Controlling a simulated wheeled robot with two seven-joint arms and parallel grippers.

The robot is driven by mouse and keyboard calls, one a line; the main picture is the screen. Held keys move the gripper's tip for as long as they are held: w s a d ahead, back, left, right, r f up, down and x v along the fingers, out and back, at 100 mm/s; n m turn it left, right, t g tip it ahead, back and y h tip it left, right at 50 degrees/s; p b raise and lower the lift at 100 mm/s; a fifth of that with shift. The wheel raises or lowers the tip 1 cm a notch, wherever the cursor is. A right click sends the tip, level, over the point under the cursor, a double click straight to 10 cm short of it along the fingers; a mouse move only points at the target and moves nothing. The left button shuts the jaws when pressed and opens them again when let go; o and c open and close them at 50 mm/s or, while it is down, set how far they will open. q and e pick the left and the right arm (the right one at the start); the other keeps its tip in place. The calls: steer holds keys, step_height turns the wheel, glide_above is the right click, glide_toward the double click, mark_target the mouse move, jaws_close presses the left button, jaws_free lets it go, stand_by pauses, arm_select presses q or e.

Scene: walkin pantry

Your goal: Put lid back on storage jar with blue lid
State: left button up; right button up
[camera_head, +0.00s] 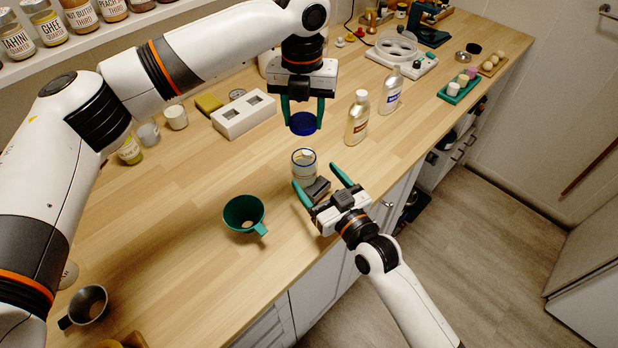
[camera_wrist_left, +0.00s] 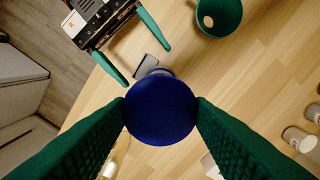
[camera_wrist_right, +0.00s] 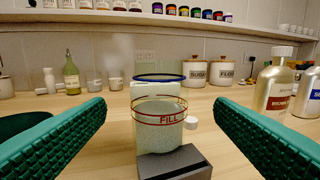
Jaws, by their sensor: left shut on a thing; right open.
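My left gripper (camera_head: 304,126) is shut on the blue lid (camera_head: 303,123), gripping it by its edges; the lid (camera_wrist_left: 160,111) faces the left wrist camera as a flat disc. The storage jar (camera_head: 303,168) stands open on the counter, below and apart from the lid. In the right wrist view the clear jar (camera_wrist_right: 160,130) has a blue rim, a red band reading FILL and pale contents. A dark grey block (camera_wrist_right: 176,163) sits at its base. My right gripper (camera_head: 316,175) is open and empty, its fingers pointing toward the jar without touching it.
A green funnel (camera_head: 243,213) lies left of the jar. A golden bottle (camera_head: 357,120) and a silver bottle (camera_head: 390,92) stand to the right, behind. A white block with two openings (camera_head: 244,115) is at the back left. The counter's front edge is close to my right gripper.

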mark_target(298, 156)
steer(key=x, duration=0.7)
steer(key=shift+w+a, duration=0.2)
steer(key=shift+w, duration=0.15)
steer(key=c, duration=1.5)
arm_select(q)
steer(key=shift+f, duration=2.5)
arm_select(e)
steer(key=shift+o, duration=0.2)
